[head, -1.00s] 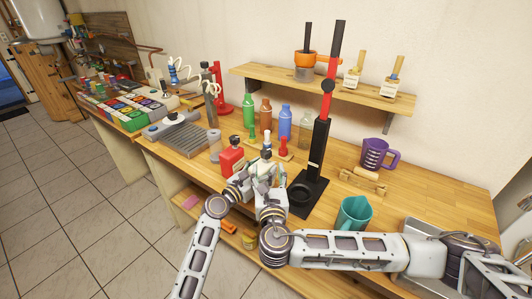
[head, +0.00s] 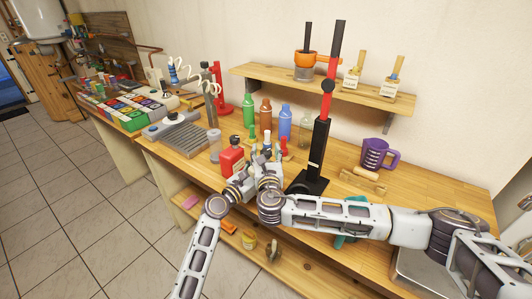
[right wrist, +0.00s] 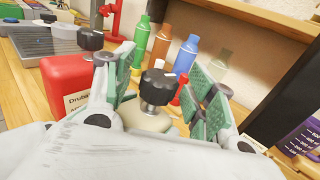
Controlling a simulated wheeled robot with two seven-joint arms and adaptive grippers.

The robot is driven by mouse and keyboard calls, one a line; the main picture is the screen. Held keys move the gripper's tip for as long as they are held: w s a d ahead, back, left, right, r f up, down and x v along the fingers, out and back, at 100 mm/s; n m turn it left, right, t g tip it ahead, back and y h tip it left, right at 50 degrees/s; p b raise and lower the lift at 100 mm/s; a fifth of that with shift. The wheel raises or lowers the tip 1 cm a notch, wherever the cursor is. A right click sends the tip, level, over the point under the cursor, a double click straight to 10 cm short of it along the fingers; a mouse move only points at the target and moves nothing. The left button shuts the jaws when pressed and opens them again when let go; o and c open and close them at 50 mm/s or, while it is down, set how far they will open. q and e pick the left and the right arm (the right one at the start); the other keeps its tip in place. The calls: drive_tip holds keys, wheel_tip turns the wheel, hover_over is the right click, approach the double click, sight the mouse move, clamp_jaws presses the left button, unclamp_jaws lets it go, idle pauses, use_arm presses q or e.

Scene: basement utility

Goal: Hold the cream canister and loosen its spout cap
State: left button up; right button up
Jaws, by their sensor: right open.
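The cream canister (right wrist: 146,119) stands upright on the bench, seen in the right wrist view with its black spout cap (right wrist: 157,88) on top. My right gripper (right wrist: 163,88) is open, with one green-padded finger on each side of the cap; I see gaps and no clear contact. In the head view my right gripper (head: 267,157) and arm largely hide the canister. My left gripper (head: 246,180) is low beside it, on the left. Its fingers are hidden, so its grip on the canister cannot be made out.
A red can (head: 232,159) stands close on the left. Green, brown and blue bottles (head: 285,121) stand behind. A black-and-red press stand (head: 317,155) rises close on the right. A teal mug (head: 352,213) is partly behind my right arm. A purple jug (head: 376,155) stands farther right.

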drive_tip(key=shift+w, duration=0.35)
drive_tip(key=shift+c, duration=0.5)
drive_tip(key=c, duration=1)
drive_tip(key=shift+o, duration=0.2)
drive_tip(key=shift+w+d+f+n+y, duration=0.1)
drive_tip(key=shift+n+y, duration=0.8)
drive_tip(key=shift+y, duration=0.5)
drive_tip(key=shift+n+g+y, duration=1.1)
drive_tip(key=shift+n+y, duration=0.6)
drive_tip(key=shift+y, duration=0.8)
drive_tip(key=shift+n+g+y, duration=0.5)
drive_tip(key=shift+n+y, duration=0.2)
drive_tip(key=shift+y, duration=0.3)
drive_tip(key=shift+n+g+y, duration=1.2)
drive_tip(key=shift+g+y, duration=0.2)
drive_tip(key=shift+y, duration=0.1)
